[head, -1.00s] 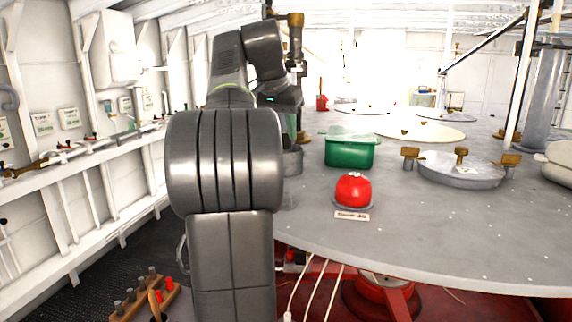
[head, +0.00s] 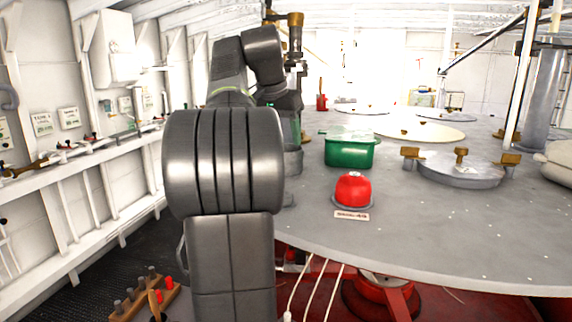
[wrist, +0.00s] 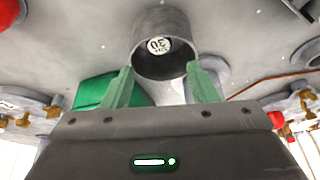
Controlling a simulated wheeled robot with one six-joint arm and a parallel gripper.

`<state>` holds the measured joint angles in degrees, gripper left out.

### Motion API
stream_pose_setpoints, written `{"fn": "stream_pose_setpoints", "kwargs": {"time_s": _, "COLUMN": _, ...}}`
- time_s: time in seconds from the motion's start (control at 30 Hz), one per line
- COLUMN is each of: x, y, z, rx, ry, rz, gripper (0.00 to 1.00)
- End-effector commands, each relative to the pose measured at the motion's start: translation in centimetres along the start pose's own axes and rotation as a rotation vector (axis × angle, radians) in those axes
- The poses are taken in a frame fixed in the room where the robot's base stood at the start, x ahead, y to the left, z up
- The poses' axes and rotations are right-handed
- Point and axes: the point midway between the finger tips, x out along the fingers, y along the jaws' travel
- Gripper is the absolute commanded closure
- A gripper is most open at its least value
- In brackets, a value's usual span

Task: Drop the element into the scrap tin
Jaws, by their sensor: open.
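The scrap tin (wrist: 165,62) is a grey open-topped cylinder, seen from above in the wrist view. A round pale disc marked 30 (wrist: 158,46), which looks like the end of the element, shows inside its rim. How deep it sits I cannot tell. My gripper (wrist: 160,70) has green fingers spread apart on either side of the tin's near edge in the picture, with nothing between their tips. Whether they touch the tin is unclear. In the head view the tin (head: 293,161) is partly hidden behind my arm, below the gripper.
A green lidded box (head: 349,152) and a red domed button (head: 353,188) stand right of the tin on the grey deck. Farther right is a round hatch with brass clamps (head: 460,172). The deck's front right is clear.

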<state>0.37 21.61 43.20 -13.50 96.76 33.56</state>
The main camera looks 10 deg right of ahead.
Motion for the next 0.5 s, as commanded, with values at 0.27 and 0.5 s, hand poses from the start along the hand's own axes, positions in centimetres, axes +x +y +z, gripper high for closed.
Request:
{"fn": "stream_pose_setpoints", "kwargs": {"time_s": 0.27, "x": -4.1, "y": -0.1, "z": 0.0, "rx": 0.000, "ry": 0.003, "rz": -0.002, "gripper": 0.47}}
{"fn": "stream_pose_setpoints", "kwargs": {"time_s": 0.5, "x": -6.6, "y": 0.0, "z": 0.0, "rx": 0.000, "ry": 0.001, "rz": -0.001, "gripper": 0.47}}
